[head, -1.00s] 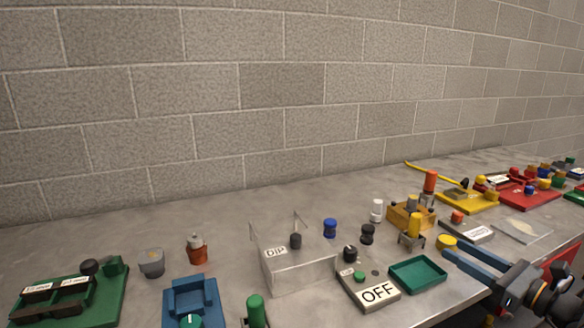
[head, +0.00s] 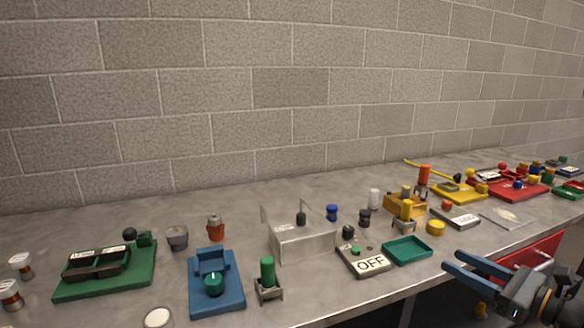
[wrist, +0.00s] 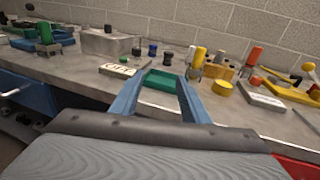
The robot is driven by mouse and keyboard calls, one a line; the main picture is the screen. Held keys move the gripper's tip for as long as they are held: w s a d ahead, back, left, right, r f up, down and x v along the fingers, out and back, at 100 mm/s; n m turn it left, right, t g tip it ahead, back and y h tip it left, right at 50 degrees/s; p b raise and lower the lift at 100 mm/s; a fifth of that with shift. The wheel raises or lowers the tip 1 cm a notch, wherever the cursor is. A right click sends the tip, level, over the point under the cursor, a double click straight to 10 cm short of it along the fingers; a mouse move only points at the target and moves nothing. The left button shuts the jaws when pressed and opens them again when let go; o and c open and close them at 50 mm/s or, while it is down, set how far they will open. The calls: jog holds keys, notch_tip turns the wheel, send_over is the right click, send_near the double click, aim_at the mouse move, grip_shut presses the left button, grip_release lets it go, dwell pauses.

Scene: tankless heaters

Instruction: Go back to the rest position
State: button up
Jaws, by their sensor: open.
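My gripper (head: 462,270) is at the lower right of the head view, just off the front edge of the workbench. Its two blue fingers are spread apart and nothing is between them. In the wrist view my gripper (wrist: 156,98) points at the bench, with its open fingers framing a green tray (wrist: 158,82) that lies beyond them on the top. The green tray also shows in the head view (head: 408,260), empty, to the left of the gripper and apart from it.
The grey workbench (head: 350,305) runs along a block wall. A plate marked OFF (head: 368,263), a clear box (head: 300,244), a blue fixture (head: 215,290) and a green board (head: 130,282) stand on it. A yellow cap (head: 436,228) sits near the edge. A red panel (head: 528,255) is below the right side.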

jog(key=s+a+f+n+g+h, duration=0.1)
jog(key=s+a+n+g+h, duration=0.3)
jog(key=a+n, duration=0.5)
jog(key=s+a+f+n+g+h, duration=0.1)
jog(key=s+a+n+g+h, duration=0.4)
jog(key=n, duration=1.5)
jog(key=shift+s+a+f+g+h, duration=0.35)
jog(key=shift+s+a+g, duration=1.15)
jog(key=shift+a+g, duration=1.05)
jog(key=shift+a+t, duration=0.25)
